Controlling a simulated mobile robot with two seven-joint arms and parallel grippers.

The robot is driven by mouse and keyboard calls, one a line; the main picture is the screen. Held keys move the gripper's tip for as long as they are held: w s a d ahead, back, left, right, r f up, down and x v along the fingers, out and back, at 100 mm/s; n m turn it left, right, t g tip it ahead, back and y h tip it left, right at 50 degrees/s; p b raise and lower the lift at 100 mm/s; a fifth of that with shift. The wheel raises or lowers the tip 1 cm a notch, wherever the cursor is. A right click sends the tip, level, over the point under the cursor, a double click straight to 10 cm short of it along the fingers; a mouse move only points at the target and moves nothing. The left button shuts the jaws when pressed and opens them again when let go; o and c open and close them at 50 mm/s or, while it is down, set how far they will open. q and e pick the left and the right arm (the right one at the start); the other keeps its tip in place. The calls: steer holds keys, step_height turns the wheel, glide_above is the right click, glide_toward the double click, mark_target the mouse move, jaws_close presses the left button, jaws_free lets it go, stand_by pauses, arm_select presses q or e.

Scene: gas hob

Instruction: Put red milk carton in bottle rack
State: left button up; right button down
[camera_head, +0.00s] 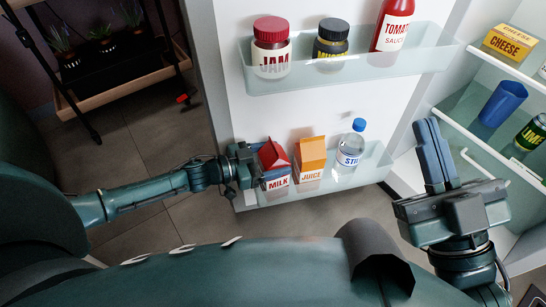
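The red milk carton (276,183), with a red gabled top and a white MILK label, stands at the left end of the lower bottle rack (345,180) on the open fridge door. My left gripper (270,176) is at the carton's left side. One dark finger crosses its front; the other finger is hidden, so I cannot tell whether it grips or only sits around the carton. My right gripper (434,156) is raised at the right, its blue fingers together with nothing between them, away from the carton.
An orange juice carton (311,160) and a STILL water bottle (351,146) share the lower rack. The upper rack holds a jam jar (271,48), a dark jar (330,42) and tomato sauce (392,25). Fridge shelves with a cheese box (510,44) and a blue cup (503,103) are at right.

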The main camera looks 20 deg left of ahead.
arm_select(q)
steer(key=shift+r, duration=0.25)
steer(key=p+v, duration=0.4)
steer(key=v, duration=0.8)
arm_select(e)
steer(key=f+m+h, duration=0.1)
steer(key=f+m+g+h, duration=0.1)
steer(key=f, duration=0.1)
steer(key=s+f+m+h, duration=0.1)
steer(key=shift+s+a+f+m+g+h, duration=0.1)
steer(key=shift+a+f+m+g+h, duration=0.2)
steer(key=shift+f+m+h, duration=0.1)
steer(key=shift+r, duration=0.1)
